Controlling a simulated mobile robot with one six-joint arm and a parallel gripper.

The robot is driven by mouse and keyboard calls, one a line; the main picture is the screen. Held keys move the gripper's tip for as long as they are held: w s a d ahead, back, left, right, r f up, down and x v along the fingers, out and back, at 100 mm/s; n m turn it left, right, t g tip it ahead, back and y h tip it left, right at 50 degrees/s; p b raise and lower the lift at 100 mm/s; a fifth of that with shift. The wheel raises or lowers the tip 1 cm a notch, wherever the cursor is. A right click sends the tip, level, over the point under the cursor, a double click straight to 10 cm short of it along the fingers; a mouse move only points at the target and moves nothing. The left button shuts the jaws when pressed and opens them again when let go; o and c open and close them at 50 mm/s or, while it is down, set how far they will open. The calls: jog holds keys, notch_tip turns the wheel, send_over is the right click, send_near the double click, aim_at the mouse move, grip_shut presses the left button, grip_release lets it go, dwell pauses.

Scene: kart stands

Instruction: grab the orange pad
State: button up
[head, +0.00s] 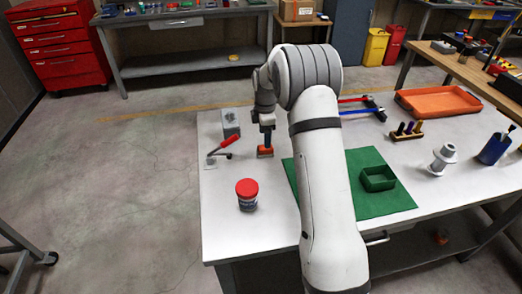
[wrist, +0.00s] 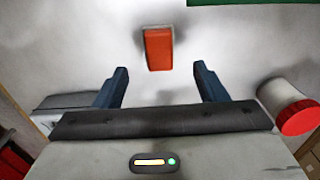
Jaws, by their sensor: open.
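The orange pad (head: 265,152) is a small orange block on the white table, near its far left part. It shows fully in the wrist view (wrist: 158,49), upper middle, with a soft shadow around it. My gripper (wrist: 163,73) is open, with its two blue fingers apart and nothing between them. The pad lies beyond the fingertips, roughly centred between them and not touching either finger. In the head view my gripper (head: 267,134) points down just above the pad; its fingers are too small to make out clearly there.
A red-lidded jar (head: 247,195) stands nearer on the table and shows at right in the wrist view (wrist: 296,113). A red-handled tool (head: 224,145) and a grey box (head: 230,122) are left of the pad. A green mat (head: 372,205) with a green tray (head: 378,179) lies to the right.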

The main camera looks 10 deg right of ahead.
aim_at(265, 150)
notch_tip(265, 150, down, 7)
jog(key=shift+d+r+p, duration=0.1)
jog(key=shift+d+p, duration=0.05)
jog(key=shift+p, duration=0.7)
jog(key=c, duration=1.1)
